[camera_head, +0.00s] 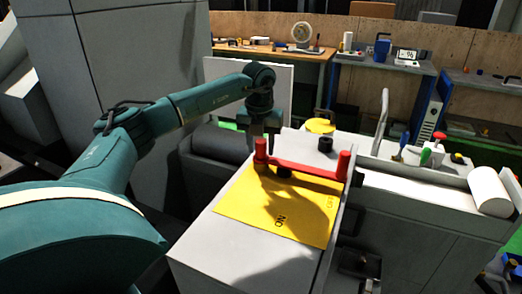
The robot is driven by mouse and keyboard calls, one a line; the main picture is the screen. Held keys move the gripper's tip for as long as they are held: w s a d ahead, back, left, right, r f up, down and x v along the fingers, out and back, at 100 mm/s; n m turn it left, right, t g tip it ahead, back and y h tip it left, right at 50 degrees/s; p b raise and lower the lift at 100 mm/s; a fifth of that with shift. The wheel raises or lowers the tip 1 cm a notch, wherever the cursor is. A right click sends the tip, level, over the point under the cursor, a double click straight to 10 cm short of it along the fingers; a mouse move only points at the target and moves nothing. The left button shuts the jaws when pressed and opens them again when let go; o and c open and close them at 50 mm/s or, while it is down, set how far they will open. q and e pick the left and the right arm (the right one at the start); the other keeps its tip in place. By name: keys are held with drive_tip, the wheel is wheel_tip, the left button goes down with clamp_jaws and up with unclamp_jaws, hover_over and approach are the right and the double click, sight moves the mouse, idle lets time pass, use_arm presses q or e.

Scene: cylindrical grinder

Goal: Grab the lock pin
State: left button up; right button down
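My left gripper (263,137) points down right over the left red upright post (261,155) of a red bar (305,168) on the yellow plate. Its fingers look spread, one toward each side of the post's top; contact cannot be made out. The bar runs across the far part of the yellow plate (285,205) and ends at a second red post (344,165) on the right. I cannot tell for certain which red part is the lock pin. My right gripper is not in view.
The plate lies on a grey machine housing (225,240). Behind the bar are a black knob (325,145) and a round yellow part (320,126). A white cylinder (490,192) lies at the right. Workbenches with tools stand at the back.

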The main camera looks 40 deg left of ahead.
use_arm(q)
clamp_jaws()
